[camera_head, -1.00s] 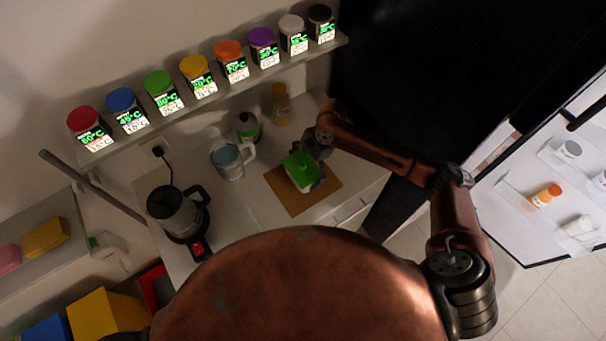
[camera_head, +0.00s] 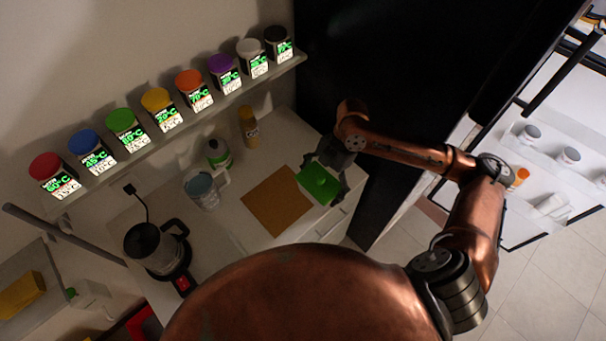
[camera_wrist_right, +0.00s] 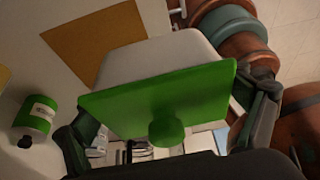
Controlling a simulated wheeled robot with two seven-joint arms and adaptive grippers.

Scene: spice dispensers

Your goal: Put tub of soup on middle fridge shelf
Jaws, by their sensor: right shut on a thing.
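The tub of soup has a green lid with a knob and a white body. In the head view the tub (camera_head: 319,184) is at the counter's right edge, beside the brown board. In the right wrist view the tub (camera_wrist_right: 160,95) fills the middle, with a finger on each side. My right gripper (camera_head: 326,172) is shut on the tub. The fridge (camera_head: 565,150) stands open at the right, with white shelves holding several small containers. Which shelf is the middle one I cannot tell. My left gripper is not in view.
The brown board (camera_head: 278,201) lies empty on the counter. A glass jug (camera_head: 202,188), a green-labelled jar (camera_head: 217,153) and a kettle (camera_head: 155,248) stand to its left. A wall shelf (camera_head: 180,128) holds several spice dispensers. A dark tall panel (camera_head: 400,70) stands between counter and fridge.

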